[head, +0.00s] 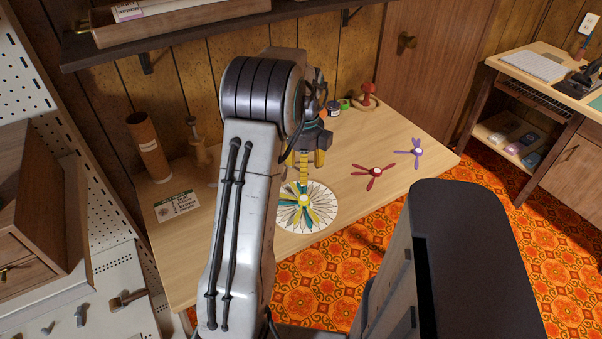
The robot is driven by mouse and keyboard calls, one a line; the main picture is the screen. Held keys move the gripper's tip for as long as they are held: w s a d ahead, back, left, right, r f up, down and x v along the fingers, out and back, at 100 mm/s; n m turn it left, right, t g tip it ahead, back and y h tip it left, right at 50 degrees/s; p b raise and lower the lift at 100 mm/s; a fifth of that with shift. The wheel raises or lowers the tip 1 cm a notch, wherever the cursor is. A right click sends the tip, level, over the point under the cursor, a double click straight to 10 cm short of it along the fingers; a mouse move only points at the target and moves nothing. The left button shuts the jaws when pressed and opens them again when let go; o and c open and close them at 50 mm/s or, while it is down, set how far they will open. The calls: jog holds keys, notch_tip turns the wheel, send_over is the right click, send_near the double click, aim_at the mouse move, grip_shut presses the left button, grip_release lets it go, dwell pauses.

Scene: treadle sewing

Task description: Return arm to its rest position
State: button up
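My arm rises through the middle of the head view and bends over the wooden table. My gripper (305,162) hangs from its end above the table, with yellow finger parts spread apart. The arm's elbow hides part of the wrist. A ribbed yellow piece shows between the fingers, reaching down toward a round white disc (322,212); I cannot tell whether it is a finger. On the disc lies a yellow and teal bladed piece (304,201). I see nothing clearly held.
A shelf (180,27) overhangs behind. Drawers (30,220) stand left, a desk right.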

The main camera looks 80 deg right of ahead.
jog(key=shift+r, duration=0.4)
jog(key=a+f+n, duration=0.1)
jog(key=n, duration=0.5)
jog(key=a+f+n, duration=0.1)
jog(key=a+n, duration=0.1)
jog(key=n, duration=0.4)
jog(key=a+f+n+y, duration=0.1)
jog(key=a+f+n, duration=0.1)
jog(key=n, duration=0.5)
jog(key=shift+w, duration=0.2)
jog(key=w+a+r+n+t+p, duration=0.1)
jog(key=w+a+r+n, duration=0.4)
jog(key=a+n, duration=0.4)
jog(key=w+a+r+n+t+p, duration=0.1)
jog(key=w+a+r+n, duration=0.5)
jog(key=a, duration=1.2)
jog(key=w+a+r+n+t+h+p, duration=0.1)
jog(key=w+a+r+n, duration=0.4)
jog(key=w+a+n, duration=0.4)
jog(key=shift+a+r+n, duration=0.3)
jog(key=shift+a+n, duration=1.5)
jog(key=shift+a, duration=0.5)
